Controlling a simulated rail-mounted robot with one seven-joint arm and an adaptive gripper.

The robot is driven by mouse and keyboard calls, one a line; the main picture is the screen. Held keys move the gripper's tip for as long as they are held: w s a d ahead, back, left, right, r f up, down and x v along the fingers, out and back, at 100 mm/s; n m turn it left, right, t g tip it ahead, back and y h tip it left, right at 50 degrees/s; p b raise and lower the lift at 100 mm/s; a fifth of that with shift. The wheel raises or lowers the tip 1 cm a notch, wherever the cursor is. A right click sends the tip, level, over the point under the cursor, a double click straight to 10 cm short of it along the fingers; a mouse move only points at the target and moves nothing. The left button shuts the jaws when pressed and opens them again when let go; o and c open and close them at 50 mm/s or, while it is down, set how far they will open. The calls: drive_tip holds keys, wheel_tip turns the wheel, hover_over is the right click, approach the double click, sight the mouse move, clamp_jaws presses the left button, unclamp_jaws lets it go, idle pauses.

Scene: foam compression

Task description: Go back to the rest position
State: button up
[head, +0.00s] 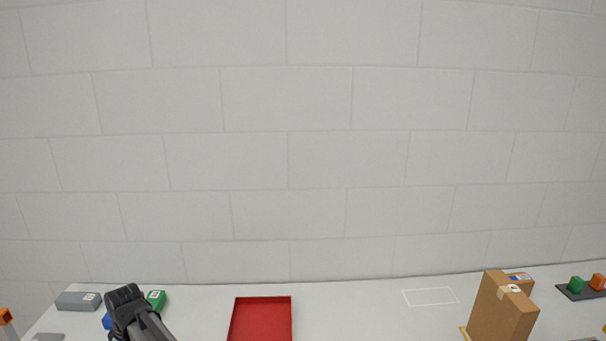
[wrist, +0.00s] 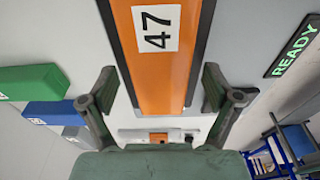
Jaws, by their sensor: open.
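My gripper (wrist: 158,85) is open in the wrist view, with one finger on each side of an orange block (wrist: 160,75) that carries a white label reading 47. I cannot tell whether the fingers touch the block. In the head view, the dark end part of my arm (head: 125,300) is low at the left, in front of a blue block (head: 106,321) and beside a green block (head: 156,299). The fingertips cannot be made out there.
A grey block (head: 78,301) lies at the left. A red tray (head: 261,298) is at the middle, a cardboard box (head: 504,305) at the right, and a dark button panel (head: 578,292) at the far right. A white outlined area (head: 430,296) is clear. A READY sign (wrist: 294,46) shows in the wrist view.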

drive_tip(key=shift+r, duration=0.1)
wheel_tip(320, 180, up, 11)
drive_tip(key=d, duration=0.2)
drive_tip(key=f, duration=0.3)
drive_tip(key=a+f, duration=0.1)
drive_tip(key=f, duration=0.3)
drive_tip(key=a+f, duration=0.1)
drive_tip(key=f, duration=0.3)
drive_tip(key=shift+f, duration=0.1)
wheel_tip(320, 180, up, 8)
drive_tip(key=p, duration=0.4)
drive_tip(key=shift+w+d+f, duration=0.1)
drive_tip(key=shift+w+d, duration=0.35)
drive_tip(key=shift+d, duration=0.25)
drive_tip(key=shift+w+d+f, duration=0.1)
drive_tip(key=shift+w+d, duration=0.3)
drive_tip(key=shift+d, duration=0.3)
drive_tip(key=shift+d, duration=0.15)
